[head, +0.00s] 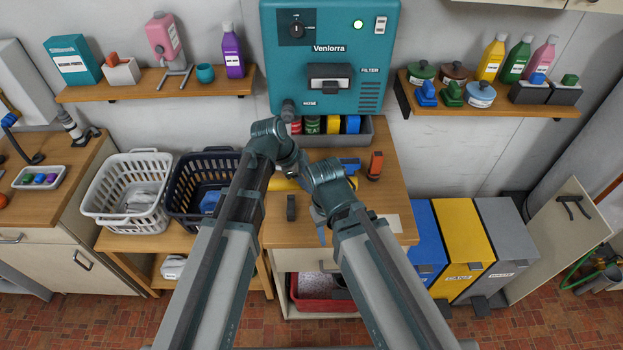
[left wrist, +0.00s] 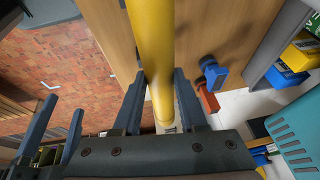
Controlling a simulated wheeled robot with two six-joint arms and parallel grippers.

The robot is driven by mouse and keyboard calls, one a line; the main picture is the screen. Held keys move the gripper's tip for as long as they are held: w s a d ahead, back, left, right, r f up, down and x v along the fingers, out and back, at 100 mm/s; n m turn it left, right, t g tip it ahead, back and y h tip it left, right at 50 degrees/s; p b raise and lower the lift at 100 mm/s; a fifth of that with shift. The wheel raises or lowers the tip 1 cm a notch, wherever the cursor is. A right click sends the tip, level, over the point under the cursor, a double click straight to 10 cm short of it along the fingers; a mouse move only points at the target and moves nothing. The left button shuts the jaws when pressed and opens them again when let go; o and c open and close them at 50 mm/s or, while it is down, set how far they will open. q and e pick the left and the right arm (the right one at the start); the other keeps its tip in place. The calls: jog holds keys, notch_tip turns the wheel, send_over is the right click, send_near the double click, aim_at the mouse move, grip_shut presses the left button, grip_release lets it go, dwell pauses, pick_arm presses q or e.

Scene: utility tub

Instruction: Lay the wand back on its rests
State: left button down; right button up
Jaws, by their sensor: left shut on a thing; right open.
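The wand shows as a yellow tube (left wrist: 152,45) in the left wrist view, running between the fingers of my left gripper (left wrist: 160,100), which is shut on it. My right gripper (head: 322,235) is open and empty near the counter's front edge. Its spread fingers also show at the left of the left wrist view (left wrist: 54,130). A small dark upright block (head: 291,207), possibly a rest, stands on the counter; I cannot tell for sure.
A teal machine (head: 330,85) stands behind the counter (head: 385,195), with a grey tray (head: 365,133) of coloured items below it. A blue item (head: 350,165) and an orange item (head: 375,166) sit at the right. Laundry baskets (head: 128,205) are left, bins (head: 462,245) right.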

pick_arm(q)
jog(key=shift+f, duration=0.15)
notch_tip(320, 180, down, 8)
jog(key=b, duration=0.8)
jog(key=shift+f, duration=0.15)
jog(key=shift+c, duration=1.9)
grip_release()
jog(key=shift+r, duration=0.2)
jog(key=p+v, duration=1.1)
jog(key=v, duration=0.1)
jog(key=shift+r, duration=0.3)
jog(key=shift+s+a+r+p, duration=0.15)
jog(key=shift+a+r+p, duration=0.2)
jog(key=shift+p, duration=0.3)
jog(key=shift+d, duration=0.1)
